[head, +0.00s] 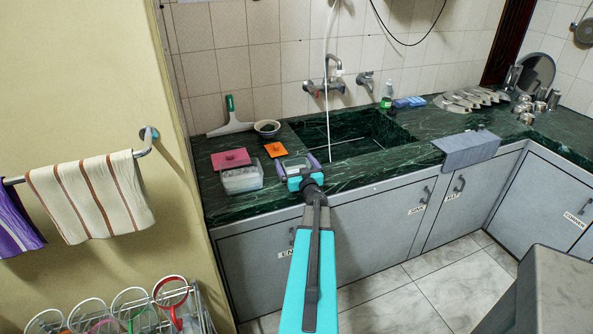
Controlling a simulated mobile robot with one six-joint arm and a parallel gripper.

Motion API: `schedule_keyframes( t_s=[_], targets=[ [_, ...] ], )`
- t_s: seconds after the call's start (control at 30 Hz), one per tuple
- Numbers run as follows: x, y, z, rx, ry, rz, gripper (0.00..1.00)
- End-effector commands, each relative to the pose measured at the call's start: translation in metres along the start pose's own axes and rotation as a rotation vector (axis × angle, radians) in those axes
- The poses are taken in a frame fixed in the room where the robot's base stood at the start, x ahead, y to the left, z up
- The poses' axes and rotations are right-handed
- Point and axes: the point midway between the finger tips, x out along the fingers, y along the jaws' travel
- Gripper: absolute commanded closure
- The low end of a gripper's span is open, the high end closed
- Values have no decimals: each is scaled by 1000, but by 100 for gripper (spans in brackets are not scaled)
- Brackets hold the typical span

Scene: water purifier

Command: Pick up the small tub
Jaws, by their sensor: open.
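My gripper (299,162) reaches over the front of the green marble counter (375,175), left of the sink. Its jaws are open. A small pale tub (294,163) shows at the fingertips, apparently between the jaws; the gripper body hides much of it, and I cannot tell whether the fingers touch it. A larger clear tub (242,180) stands left of the gripper, apart from it. A flat orange lid (275,149) lies behind and left of the gripper. A flat pink lid (231,158) lies behind the larger tub.
A bowl (267,127) and a squeegee (231,118) are at the back left by the tiled wall. The sink (350,138) and tap (333,68) are right of the gripper. A grey cloth (467,149) hangs over the counter edge. Metalware stands at far right.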

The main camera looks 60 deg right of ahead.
Motion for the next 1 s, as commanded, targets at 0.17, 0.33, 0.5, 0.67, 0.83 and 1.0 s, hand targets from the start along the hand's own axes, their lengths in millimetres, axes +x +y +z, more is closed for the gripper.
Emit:
schedule_keyframes(
  t_s=[0.17,0.33,0.5,0.67,0.83,1.0],
  targets=[
    [16,1,0,1,0,1,0],
    [20,0,0,1,0,1,0],
    [20,0,0,1,0,1,0],
    [20,1,0,1,0,1,0],
    [20,1,0,1,0,2,0],
    [20,1,0,1,0,2,21]
  ],
)
